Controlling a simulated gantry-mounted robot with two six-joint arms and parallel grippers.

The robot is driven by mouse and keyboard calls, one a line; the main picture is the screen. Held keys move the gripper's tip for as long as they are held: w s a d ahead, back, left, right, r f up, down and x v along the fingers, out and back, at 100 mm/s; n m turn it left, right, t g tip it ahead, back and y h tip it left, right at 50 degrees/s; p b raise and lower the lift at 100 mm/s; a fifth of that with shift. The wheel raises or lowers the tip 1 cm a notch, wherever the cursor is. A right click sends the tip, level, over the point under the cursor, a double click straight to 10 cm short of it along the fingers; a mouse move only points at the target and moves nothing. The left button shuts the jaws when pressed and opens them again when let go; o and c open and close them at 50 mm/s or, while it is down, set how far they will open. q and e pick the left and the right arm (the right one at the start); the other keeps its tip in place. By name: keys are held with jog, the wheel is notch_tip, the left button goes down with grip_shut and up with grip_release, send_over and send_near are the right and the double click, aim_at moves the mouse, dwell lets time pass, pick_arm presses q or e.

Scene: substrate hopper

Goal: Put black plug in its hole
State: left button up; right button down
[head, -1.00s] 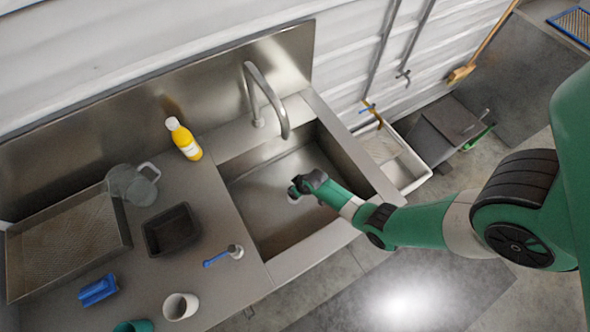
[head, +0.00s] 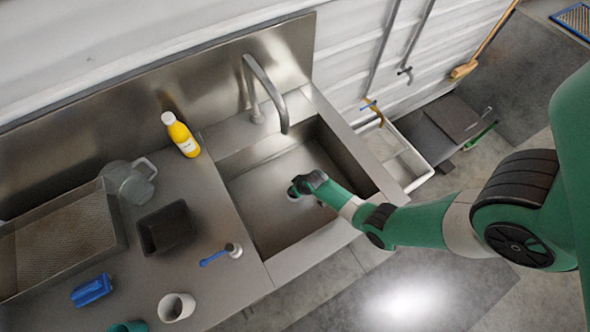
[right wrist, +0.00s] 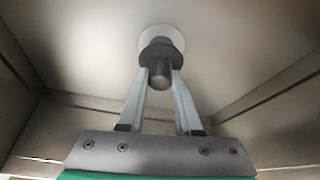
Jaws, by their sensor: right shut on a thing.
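The black plug (right wrist: 160,68) is between the fingers of my right gripper (right wrist: 161,80), which is shut on it in the right wrist view. The pale round drain hole (right wrist: 172,35) is in the sink floor just beyond the plug, and the plug hides part of it. I cannot tell whether the plug is in the hole or just above it. In the head view my right gripper (head: 294,192) is down inside the steel sink (head: 262,185), at the drain. My left gripper is not in view.
A curved tap (head: 268,90) rises behind the sink. On the counter to the left stand a yellow bottle (head: 182,136), a glass jug (head: 130,182), a black tray (head: 166,228), a blue-handled brush (head: 220,254) and a white cup (head: 176,307). The sink walls surround my right gripper.

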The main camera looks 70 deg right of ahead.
jog(key=shift+f+b, duration=1.15)
jog(key=shift+f, duration=0.05)
jog(key=c, duration=0.5)
grip_release()
jog(key=p+v, duration=0.9)
jog(key=v, duration=0.2)
jog(key=shift+s+r, duration=0.15)
jog(key=shift+r, duration=0.2)
